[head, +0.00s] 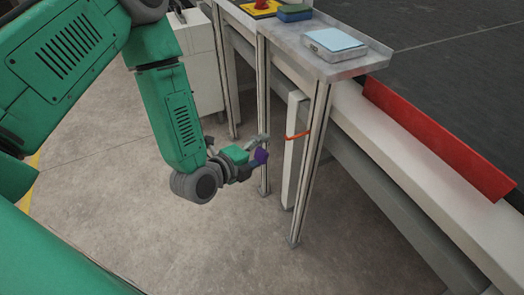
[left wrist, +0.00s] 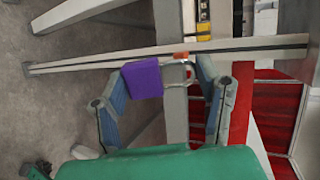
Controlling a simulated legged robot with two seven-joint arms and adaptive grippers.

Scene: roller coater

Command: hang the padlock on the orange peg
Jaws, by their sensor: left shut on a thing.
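The padlock (head: 261,156) has a purple body. In the left wrist view the purple body (left wrist: 142,79) lies by the left finger, and its grey shackle extends right towards the other finger. My left gripper (head: 254,153) is shut on the padlock and holds it in the air. The orange peg (head: 297,136) sticks out from a pale upright post, to the right of the padlock and a little higher in the head view. In the left wrist view the peg (left wrist: 181,55) appears just beyond the shackle; I cannot tell whether they touch. My right gripper is not in view.
A metal shelf (head: 345,66) on slim legs (head: 312,165) stands above the peg, with a light-blue-topped box (head: 335,43) on it. A white cabinet (head: 196,62) stands behind my left arm. A red strip (head: 435,137) runs along the right. The floor below is clear.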

